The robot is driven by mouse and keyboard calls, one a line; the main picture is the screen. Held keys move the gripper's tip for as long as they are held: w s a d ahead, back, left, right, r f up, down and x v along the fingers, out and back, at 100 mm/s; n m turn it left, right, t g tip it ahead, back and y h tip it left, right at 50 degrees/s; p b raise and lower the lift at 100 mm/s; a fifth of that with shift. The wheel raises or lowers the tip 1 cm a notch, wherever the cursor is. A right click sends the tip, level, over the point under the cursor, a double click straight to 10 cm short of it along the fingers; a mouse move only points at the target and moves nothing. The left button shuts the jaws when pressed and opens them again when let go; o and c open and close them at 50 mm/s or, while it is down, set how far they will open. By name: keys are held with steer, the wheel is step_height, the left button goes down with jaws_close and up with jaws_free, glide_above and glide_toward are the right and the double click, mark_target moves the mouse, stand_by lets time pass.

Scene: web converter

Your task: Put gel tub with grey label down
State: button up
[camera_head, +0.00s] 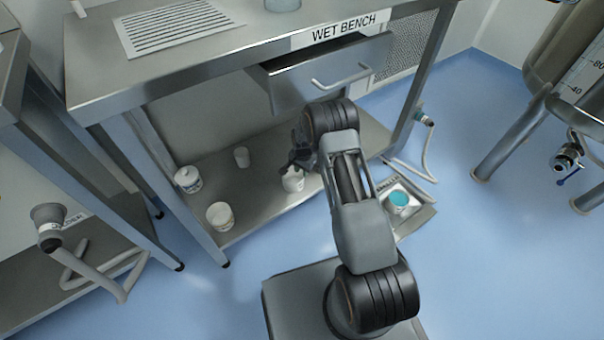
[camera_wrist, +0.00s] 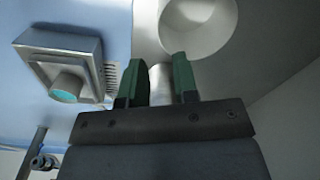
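A small white tub (camera_head: 293,181) is upright at the lower shelf, directly below my gripper (camera_head: 298,163); its label is too small to make out. In the wrist view a white round tub (camera_wrist: 205,25) shows at the top edge, partly cut off, just beyond the fingertips. My gripper's two green fingers (camera_wrist: 160,68) stand apart, with a clear gap and nothing visibly clamped between them. The right fingertip overlaps the tub's near edge in the picture; whether it touches cannot be told. My arm hides part of the shelf.
A drawer (camera_head: 325,75) stands open above. A scale-like box with a teal disc (camera_head: 398,200) is right of my arm.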

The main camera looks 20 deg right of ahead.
steer(key=shift+r+p, duration=0.3)
steer(key=shift+r, duration=0.95)
steer(key=shift+s, duration=0.1)
